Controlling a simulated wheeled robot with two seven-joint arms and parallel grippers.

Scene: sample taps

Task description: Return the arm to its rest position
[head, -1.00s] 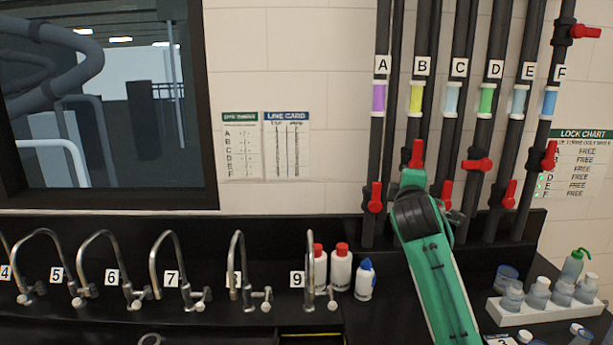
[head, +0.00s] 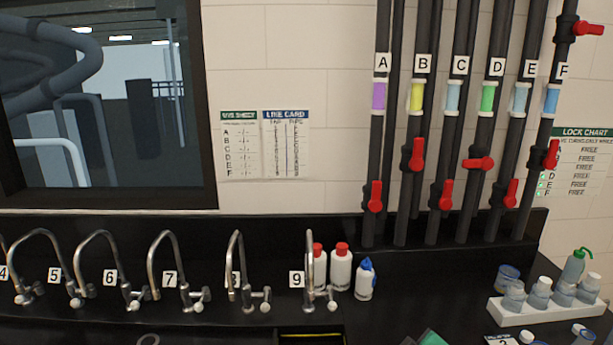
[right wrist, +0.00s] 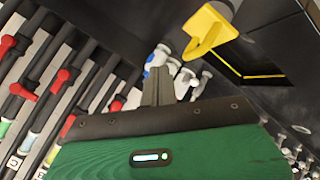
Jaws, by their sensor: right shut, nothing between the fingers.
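My right gripper (right wrist: 158,85) shows in the right wrist view with its fingers together and nothing between them. It is clear of the pipes. In the head view only a green piece of my right arm shows at the bottom edge; the gripper is out of that view. The pipes A to F stand at the right of the wall, each with a red valve handle. The handle on pipe B (head: 417,155) points up and nothing touches it. The handle on pipe D (head: 478,163) lies across its pipe. My left gripper is in neither view.
Numbered taps line the bench at left, with tap 9 (head: 309,270) beside several bottles. A white rack (head: 540,309) of bottles stands at right. A dark sink opening (head: 310,338) is at the bottom. A yellow object (right wrist: 208,30) shows near it in the wrist view.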

